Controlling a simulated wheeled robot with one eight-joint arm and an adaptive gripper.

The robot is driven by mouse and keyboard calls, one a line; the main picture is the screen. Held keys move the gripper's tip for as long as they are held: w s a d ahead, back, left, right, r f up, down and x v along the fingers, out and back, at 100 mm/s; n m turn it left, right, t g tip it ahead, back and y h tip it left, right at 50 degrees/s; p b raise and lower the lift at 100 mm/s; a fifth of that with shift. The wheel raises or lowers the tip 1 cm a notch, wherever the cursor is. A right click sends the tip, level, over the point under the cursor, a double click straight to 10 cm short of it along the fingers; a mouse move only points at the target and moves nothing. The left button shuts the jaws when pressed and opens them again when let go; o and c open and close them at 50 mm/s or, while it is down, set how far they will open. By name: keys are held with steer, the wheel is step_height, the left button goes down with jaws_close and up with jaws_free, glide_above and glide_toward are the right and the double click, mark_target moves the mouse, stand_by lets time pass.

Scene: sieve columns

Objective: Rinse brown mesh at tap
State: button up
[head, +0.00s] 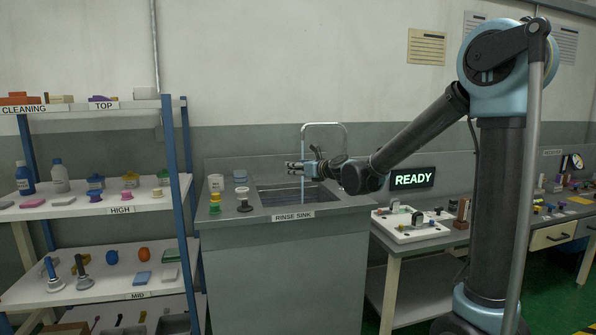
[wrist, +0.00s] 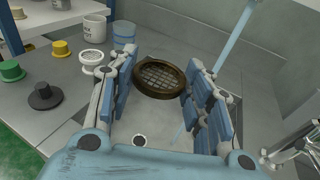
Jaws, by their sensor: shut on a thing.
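The brown mesh (wrist: 160,78) is a round sieve with a thick brown rim and a grid, held between the fingertips of my gripper (wrist: 163,72). In the head view my gripper (head: 300,168) is over the rinse sink (head: 264,199), level and just above its rim. The mesh is too small to make out there. The tap (head: 325,125) is a curved pipe arching above the gripper. A pale blue streak (wrist: 237,38), which looks like running water, slants down past the right finger in the wrist view. I cannot tell whether it touches the mesh.
A white cup (wrist: 95,28), a blue container (wrist: 123,34), a white sieve piece (wrist: 91,60) and a black knobbed piece (wrist: 44,95) stand left of the sink. A loaded shelf (head: 110,208) is at the left. A sign (head: 411,178) reading READY stands above the right bench.

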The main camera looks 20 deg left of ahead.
steer(key=w+f, duration=0.2)
steer(key=w, duration=0.8)
steer(key=shift+w+d, duration=0.15)
steer(key=shift+d, duration=0.25)
steer(key=shift+d, duration=0.15)
stand_by(0.6)
steer(key=shift+d, duration=0.5)
steer(key=shift+a, duration=0.25)
steer(key=shift+a, duration=0.4)
